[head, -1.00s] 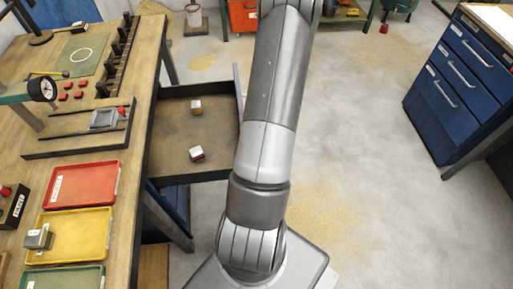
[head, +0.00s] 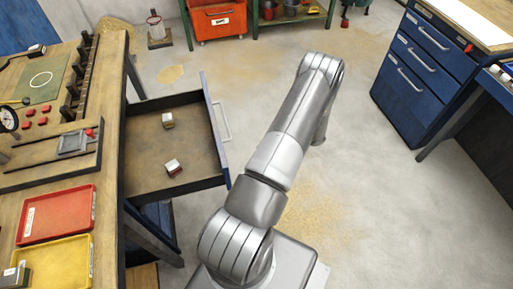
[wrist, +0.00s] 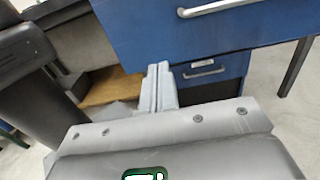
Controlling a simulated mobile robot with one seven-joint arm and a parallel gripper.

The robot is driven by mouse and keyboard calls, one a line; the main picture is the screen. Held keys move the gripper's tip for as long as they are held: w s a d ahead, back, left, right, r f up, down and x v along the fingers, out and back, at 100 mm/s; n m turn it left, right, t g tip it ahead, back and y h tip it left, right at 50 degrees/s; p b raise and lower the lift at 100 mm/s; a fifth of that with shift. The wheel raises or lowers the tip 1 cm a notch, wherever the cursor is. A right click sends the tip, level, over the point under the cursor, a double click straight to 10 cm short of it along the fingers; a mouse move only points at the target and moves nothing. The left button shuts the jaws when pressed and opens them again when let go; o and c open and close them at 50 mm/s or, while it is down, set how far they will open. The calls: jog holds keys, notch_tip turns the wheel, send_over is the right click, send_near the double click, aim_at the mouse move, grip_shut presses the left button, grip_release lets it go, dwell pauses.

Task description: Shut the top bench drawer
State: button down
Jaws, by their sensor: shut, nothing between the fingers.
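The top bench drawer (head: 150,182) is pulled far out from the left workbench, its blue front (head: 213,130) and pale bar handle (head: 222,122) facing right. Two small metal-and-white blocks, one at the back (head: 168,120) and one nearer (head: 173,167), lie inside it. In the wrist view the blue drawer front (wrist: 150,40) fills the upper part, with its handle (wrist: 215,8) at the top edge. My gripper (wrist: 160,75) is shut and empty, its fingertips appearing just below the drawer front's lower edge; contact cannot be told. The head view does not show my gripper.
A lower blue drawer (wrist: 205,75) sits shut beneath in the wrist view. The workbench (head: 112,140) carries a red tray (head: 58,214) and a yellow tray (head: 60,262). A blue cabinet (head: 415,85) stands at the right.

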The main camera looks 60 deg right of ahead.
jog(key=x, duration=1.1)
jog(key=shift+w+a, duration=0.25)
jog(key=shift+w, duration=0.05)
jog(key=x, duration=3.3)
jog(key=shift+w+a+f, duration=0.15)
jog(key=shift+w+a, duration=0.05)
jog(key=shift+a, duration=0.05)
send_over(186, 174)
